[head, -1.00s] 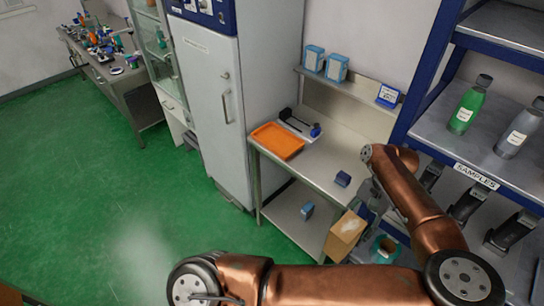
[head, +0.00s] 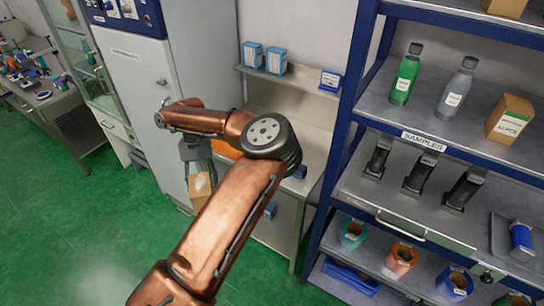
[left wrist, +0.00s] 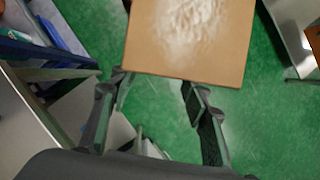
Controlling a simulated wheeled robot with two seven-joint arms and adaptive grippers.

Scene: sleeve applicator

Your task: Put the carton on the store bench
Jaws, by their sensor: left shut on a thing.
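The carton (head: 200,190) is a tan box with a pale patch on its face. My left gripper (head: 197,165) is shut on it and holds it hanging in front of the tall grey cabinet. In the left wrist view the carton (left wrist: 190,35) shows at the top, at the ends of the fingers (left wrist: 157,78), above green floor. A steel bench (head: 318,138) with a back ledge stands right of the cabinet, partly hidden by my arm. Another bench (head: 62,100) with clutter stands at the far left. I cannot read which is the store bench. My right gripper is not in view.
A blue-framed rack (head: 345,130) with bottles, scanners, tape rolls and another brown box (head: 510,118) fills the right. The grey cabinet (head: 140,75) stands close behind the carton. Two blue boxes (head: 264,58) sit on the bench ledge. Green floor (head: 80,230) is clear at lower left.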

